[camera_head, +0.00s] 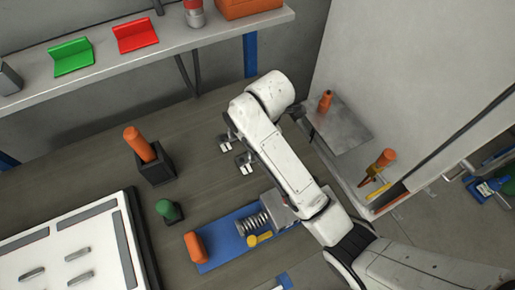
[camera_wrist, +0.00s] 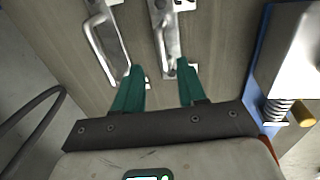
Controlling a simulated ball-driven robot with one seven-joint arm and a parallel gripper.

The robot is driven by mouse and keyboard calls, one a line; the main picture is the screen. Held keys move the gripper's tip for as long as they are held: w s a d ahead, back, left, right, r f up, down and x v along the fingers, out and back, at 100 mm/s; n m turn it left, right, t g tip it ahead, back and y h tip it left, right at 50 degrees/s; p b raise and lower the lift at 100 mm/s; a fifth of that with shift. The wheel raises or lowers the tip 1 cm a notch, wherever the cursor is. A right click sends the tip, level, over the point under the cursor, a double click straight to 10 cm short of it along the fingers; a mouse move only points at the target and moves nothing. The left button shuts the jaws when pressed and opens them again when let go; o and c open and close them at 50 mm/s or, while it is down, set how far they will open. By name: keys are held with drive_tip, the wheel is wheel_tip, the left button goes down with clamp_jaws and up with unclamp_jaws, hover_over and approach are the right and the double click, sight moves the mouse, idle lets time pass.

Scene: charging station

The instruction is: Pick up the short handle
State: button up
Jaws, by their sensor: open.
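Two silver handles lie side by side on the table in the wrist view: a left one (camera_wrist: 100,50) with a wide bent bar, and a right one (camera_wrist: 162,45) with a narrower loop. The top edge cuts both off, so I cannot tell surely which is the short handle. My gripper (camera_wrist: 157,72) is open, its green fingers apart and empty. The left finger's tip is by the near end of the left handle, the right finger's tip by the near end of the right handle. Whether they touch is unclear.
A blue mat (camera_head: 218,247) carries a spring (camera_head: 252,223), a yellow knob and an orange handle (camera_head: 195,247). An orange-handled tool in a black holder (camera_head: 155,173) and a green knob (camera_head: 166,209) stand left. A shelf (camera_head: 180,48) runs behind; a white panel (camera_head: 75,245) is front left.

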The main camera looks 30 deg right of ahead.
drive_tip(key=shift+w+a+f+p, duration=0.1)
drive_tip(key=shift+w+f+p, duration=0.05)
drive_tip(key=shift+f, duration=0.95)
drive_tip(key=shift+w+a+f+p, duration=0.1)
drive_tip(key=shift+w+f, duration=0.05)
drive_tip(key=shift+f, duration=0.9)
drive_tip(key=shift+w+f+p, duration=0.15)
drive_tip(key=shift+f, duration=0.95)
drive_tip(key=shift+c, duration=0.4)
clamp_jaws()
